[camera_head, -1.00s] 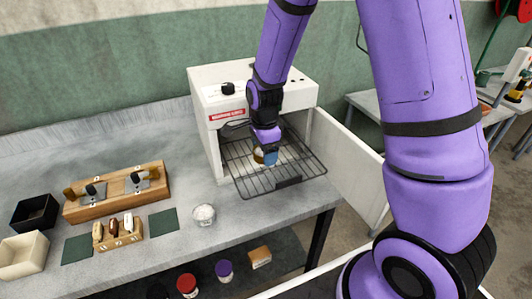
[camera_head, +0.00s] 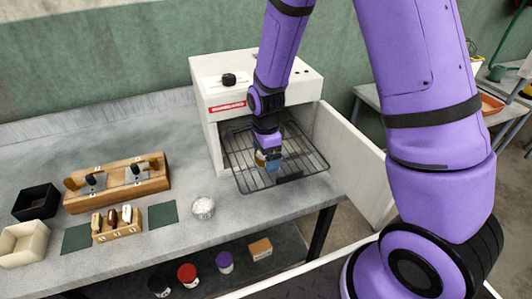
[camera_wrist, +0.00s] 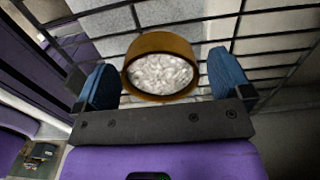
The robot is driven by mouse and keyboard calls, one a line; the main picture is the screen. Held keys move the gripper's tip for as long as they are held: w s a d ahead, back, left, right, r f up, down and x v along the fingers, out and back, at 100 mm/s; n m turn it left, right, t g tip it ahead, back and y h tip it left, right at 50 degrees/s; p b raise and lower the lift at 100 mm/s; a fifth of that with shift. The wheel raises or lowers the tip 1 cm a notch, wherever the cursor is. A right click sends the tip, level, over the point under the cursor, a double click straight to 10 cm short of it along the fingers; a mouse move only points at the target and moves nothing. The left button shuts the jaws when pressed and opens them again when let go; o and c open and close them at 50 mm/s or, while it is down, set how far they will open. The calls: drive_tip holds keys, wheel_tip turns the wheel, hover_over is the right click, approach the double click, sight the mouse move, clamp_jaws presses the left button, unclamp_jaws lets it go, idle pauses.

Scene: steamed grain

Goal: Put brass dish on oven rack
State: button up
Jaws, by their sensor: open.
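The brass dish (camera_wrist: 160,46) is a round brass-coloured cup filled with white grains. In the wrist view it is on or just above the wire oven rack (camera_wrist: 200,30), between my gripper's two blue fingers, with a gap on each side. In the head view the oven rack (camera_head: 301,170) is pulled out of the white oven (camera_head: 215,92), whose door (camera_head: 350,150) stands open to the right. My gripper (camera_head: 267,162) is open over the rack's left-middle part. The dish (camera_head: 260,158) shows only as a small part beside the fingers.
Further left are a wooden holder (camera_head: 118,187), a small block with several pieces (camera_head: 117,226), and black (camera_head: 36,203) and cream (camera_head: 22,244) boxes. Jars stand on the shelf below.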

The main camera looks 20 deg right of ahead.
drive_tip(key=shift+r, duration=0.1)
drive_tip(key=s+d+r+n+t, duration=0.1)
drive_tip(key=s+d+r+n, duration=0.1)
drive_tip(key=r, duration=0.8)
drive_tip(key=s+d+r+n, duration=0.1)
drive_tip(key=s+r+n, duration=0.15)
drive_tip(key=r, duration=0.85)
drive_tip(key=s+d+r+n+t, duration=0.2)
drive_tip(key=s+r+n, duration=0.3)
drive_tip(key=s, duration=0.4)
drive_tip(key=s+d+r+n+t, duration=0.2)
drive_tip(key=s+d+r+n, duration=0.2)
drive_tip(key=s+r+n, duration=0.2)
drive_tip(key=shift+s+r+n, duration=0.2)
drive_tip(key=shift+s+n, duration=1.05)
drive_tip(key=shift+s, duration=0.2)
